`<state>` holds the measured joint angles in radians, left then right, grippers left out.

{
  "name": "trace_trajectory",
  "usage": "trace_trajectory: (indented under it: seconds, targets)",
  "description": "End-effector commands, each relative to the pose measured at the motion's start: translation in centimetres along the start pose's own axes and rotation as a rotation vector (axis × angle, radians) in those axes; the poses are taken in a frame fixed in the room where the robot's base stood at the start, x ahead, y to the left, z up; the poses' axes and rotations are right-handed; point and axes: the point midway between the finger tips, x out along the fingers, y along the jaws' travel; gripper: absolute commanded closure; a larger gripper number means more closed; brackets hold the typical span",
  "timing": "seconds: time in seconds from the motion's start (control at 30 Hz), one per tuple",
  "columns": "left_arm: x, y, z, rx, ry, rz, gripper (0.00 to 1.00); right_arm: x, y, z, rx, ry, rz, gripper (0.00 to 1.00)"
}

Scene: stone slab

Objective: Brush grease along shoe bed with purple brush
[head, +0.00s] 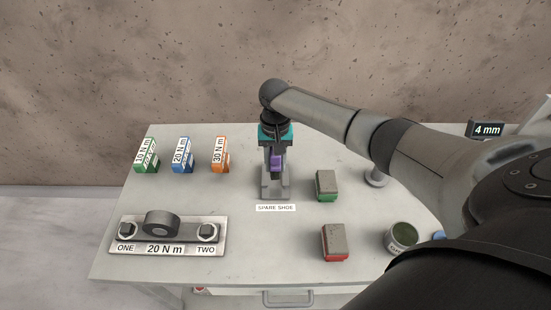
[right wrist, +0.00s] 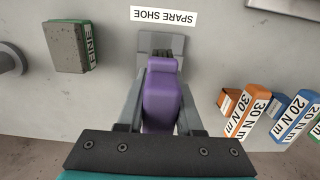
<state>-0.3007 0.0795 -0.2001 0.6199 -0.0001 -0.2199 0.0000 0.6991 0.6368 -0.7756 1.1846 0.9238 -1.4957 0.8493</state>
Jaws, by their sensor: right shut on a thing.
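My right gripper (head: 275,168) is shut on the purple brush (head: 276,161) above the grey shoe bed (head: 265,192), behind the SPARE SHOE label (head: 276,208). In the right wrist view, the purple brush (right wrist: 162,100) is between the two fingers (right wrist: 160,118), its far end over the shoe bed (right wrist: 153,42). I cannot tell whether its bristles touch the bed. A round tin with dark green contents (head: 403,235) stands at the front right; its label is only partly readable. My left gripper is not in view.
Green-based (head: 327,186) and red-based (head: 335,243) blocks stand right of the shoe. Green (head: 146,156), blue (head: 182,155) and orange (head: 219,154) torque-marked tools stand at the back left. A plate with two bolts (head: 165,248) lies front left. My right arm covers the table's right side.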

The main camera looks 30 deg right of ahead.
Motion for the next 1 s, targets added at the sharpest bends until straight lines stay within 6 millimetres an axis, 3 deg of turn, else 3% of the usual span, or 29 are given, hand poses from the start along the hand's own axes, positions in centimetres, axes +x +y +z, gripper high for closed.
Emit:
trace_trajectory:
  seconds: [0.4,1.0]
  targets:
    - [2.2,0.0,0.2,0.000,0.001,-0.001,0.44,3.8,0.0,-0.2,0.001,0.000,-0.001,1.00]
    - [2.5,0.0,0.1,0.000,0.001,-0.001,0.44,4.3,0.0,-0.2,0.000,0.001,-0.001,1.00]
